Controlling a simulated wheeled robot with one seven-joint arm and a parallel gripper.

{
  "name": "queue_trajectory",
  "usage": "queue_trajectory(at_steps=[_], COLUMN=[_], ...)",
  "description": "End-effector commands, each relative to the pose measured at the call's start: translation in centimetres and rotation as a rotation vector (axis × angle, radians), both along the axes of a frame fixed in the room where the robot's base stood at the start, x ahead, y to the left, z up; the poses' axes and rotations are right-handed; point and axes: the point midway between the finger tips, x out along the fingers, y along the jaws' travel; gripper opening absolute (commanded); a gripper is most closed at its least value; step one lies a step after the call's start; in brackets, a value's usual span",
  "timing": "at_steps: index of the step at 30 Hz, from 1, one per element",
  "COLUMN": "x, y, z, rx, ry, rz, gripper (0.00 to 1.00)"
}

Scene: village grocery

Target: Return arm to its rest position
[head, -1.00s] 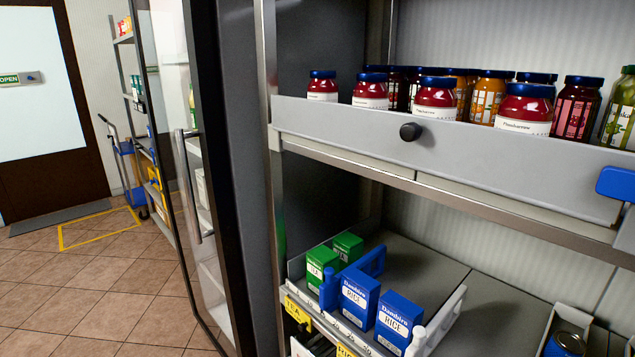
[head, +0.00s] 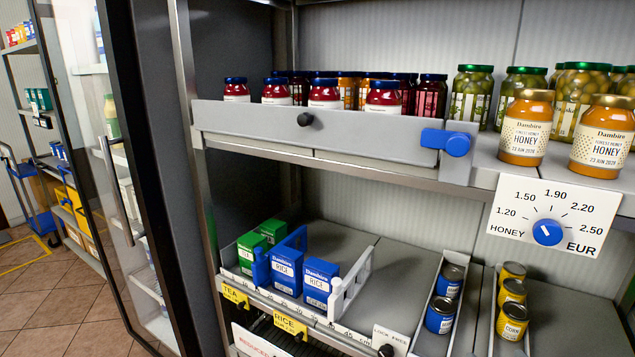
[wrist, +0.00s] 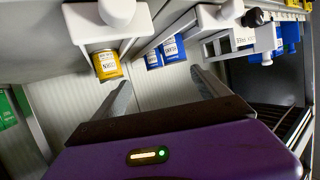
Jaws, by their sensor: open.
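My gripper (wrist: 160,90) shows in the wrist view only. Its two grey fingers stand apart with nothing between them. Beyond the fingertips are a yellow can (wrist: 107,64) and blue cans (wrist: 163,52) at the front of a shelf, with a gap between them and the fingers. The arm does not show in the head view.
The head view shows a shelf rack with a grey drawer front (head: 330,128), honey jars (head: 525,128) and a price dial (head: 547,232). Below are blue rice boxes (head: 287,271), green tea boxes (head: 252,250), blue cans (head: 441,315) and yellow cans (head: 511,318). A glass-door cabinet (head: 130,190) stands left.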

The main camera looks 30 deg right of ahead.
Motion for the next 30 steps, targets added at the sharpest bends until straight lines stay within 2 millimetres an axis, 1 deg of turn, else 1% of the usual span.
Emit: queue_trajectory(at_steps=[4, 7, 11, 14, 17, 20, 21, 23, 24, 26, 27, 29, 30], x=[-0.7, -1.4, -2.2, -2.7, -3.4, -4.3, -4.8, -5.6, -6.1, -7.1, -7.8, -8.9, -9.7], y=[-1.1, -1.0, 0.4, 2.2, 4.8, 8.4, 10.0, 12.6, 14.4, 16.9, 18.6, 21.0, 22.6], z=[1.5, 2.0, 2.4, 2.5, 2.6, 2.7, 2.8, 3.0, 3.1, 3.4, 3.5, 3.9, 4.0], rx=[-0.025, -0.039, -0.057, -0.071, -0.084, -0.097, -0.100, -0.106, -0.108, -0.110, -0.110, -0.109, -0.106], ry=[-0.048, -0.081, -0.119, -0.144, -0.167, -0.191, -0.198, -0.211, -0.216, -0.224, -0.224, -0.226, -0.221], rz=[-0.072, -0.118, -0.155, -0.165, -0.158, -0.128, -0.107, -0.070, -0.042, 0.007, 0.041, 0.097, 0.137], gripper=[0.85, 0.85, 0.85, 0.85, 0.85, 0.85, 0.85, 0.85, 0.85, 0.85, 0.85, 0.85, 0.85])
